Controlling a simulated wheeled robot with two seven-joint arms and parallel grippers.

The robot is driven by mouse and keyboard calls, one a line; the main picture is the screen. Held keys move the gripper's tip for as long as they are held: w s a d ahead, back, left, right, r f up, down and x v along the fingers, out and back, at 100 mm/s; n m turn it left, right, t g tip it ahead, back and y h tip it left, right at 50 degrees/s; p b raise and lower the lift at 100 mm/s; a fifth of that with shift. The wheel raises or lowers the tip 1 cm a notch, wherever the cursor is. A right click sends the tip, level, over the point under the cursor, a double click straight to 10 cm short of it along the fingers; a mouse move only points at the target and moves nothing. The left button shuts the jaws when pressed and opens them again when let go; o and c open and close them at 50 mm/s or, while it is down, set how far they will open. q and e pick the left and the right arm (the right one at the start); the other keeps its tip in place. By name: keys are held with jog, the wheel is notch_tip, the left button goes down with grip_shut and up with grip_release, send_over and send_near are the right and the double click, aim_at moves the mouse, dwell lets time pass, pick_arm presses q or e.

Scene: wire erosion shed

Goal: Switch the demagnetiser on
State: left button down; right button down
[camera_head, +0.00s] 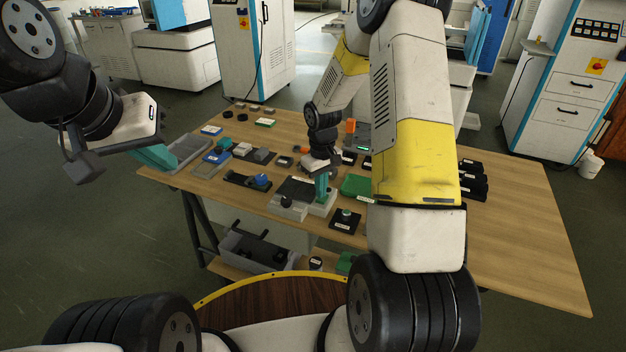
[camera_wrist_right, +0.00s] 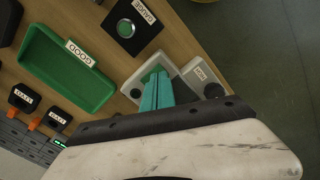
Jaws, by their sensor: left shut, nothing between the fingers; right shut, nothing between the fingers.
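A pale grey unit with a dark top plate (camera_head: 297,186), which I take to be the demagnetiser, stands at the table's front middle. My right gripper (camera_head: 322,196) is shut and empty, its teal fingers pointing down at the right part of this unit. In the right wrist view, the shut fingers (camera_wrist_right: 160,104) are over the pale housing (camera_wrist_right: 134,90), beside a green part at their tips. Whether they touch it, and the switch's position, I cannot tell. My left gripper (camera_head: 158,157) is shut and empty at the table's left edge, near a grey tray.
A small block with a black knob (camera_head: 287,203) sits in front of the unit. A green tray labelled GOOD (camera_wrist_right: 62,72) and a black box with a green button (camera_wrist_right: 125,28) are close by. Several small parts crowd the table (camera_head: 520,240); its right end is clear.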

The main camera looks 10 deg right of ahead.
jog(key=shift+f, duration=0.75)
dwell(0.3)
jog(key=shift+r, duration=3.5)
jog(key=s+r+m+t, duration=0.1)
jog(key=s+r, duration=0.3)
jog(key=r, duration=0.5)
jog(key=s+r+m+t, duration=0.1)
jog(key=s+r+t, duration=0.1)
jog(key=s+r, duration=0.5)
jog(key=s+a+r+m+t+y, duration=0.2)
jog(key=s+r+t, duration=0.1)
jog(key=s+r, duration=0.7)
jog(key=s, duration=0.3)
jog(key=shift+s+m, duration=0.15)
jog(key=shift+m, duration=0.15)
jog(key=shift+a, duration=0.1)
